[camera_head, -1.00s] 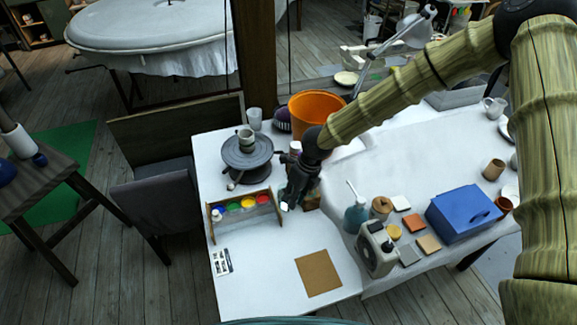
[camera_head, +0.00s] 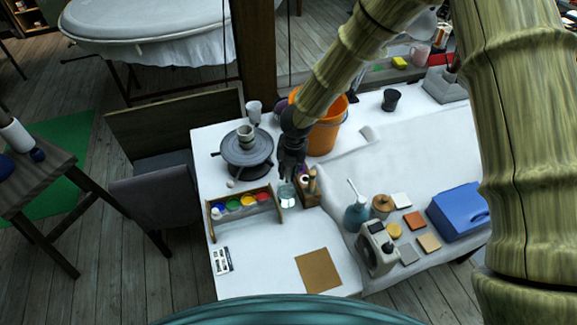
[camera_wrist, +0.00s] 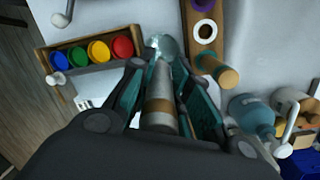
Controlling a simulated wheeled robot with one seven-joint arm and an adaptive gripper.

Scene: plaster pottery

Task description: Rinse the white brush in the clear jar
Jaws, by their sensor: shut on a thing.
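My gripper (camera_head: 290,168) is shut on the white brush, above the clear jar (camera_head: 287,196) in the head view. In the wrist view my gripper (camera_wrist: 160,78) has the brush (camera_wrist: 160,100) between its fingers, pale grey-white with a tan band. The brush points away from the wrist towards the clear jar (camera_wrist: 163,45). The jar has a bluish tint and stands between the paint rack and the wooden holder. The brush tip overlaps the jar in the wrist view; I cannot tell whether it is inside or above it.
The paint rack (camera_head: 243,207) with coloured pots is left of the jar. A wooden holder (camera_head: 309,198) is close on the right. A pottery wheel (camera_head: 248,161) and an orange bucket (camera_head: 325,137) stand behind. A teal bottle (camera_head: 356,214) is further right. The table's front is mostly clear.

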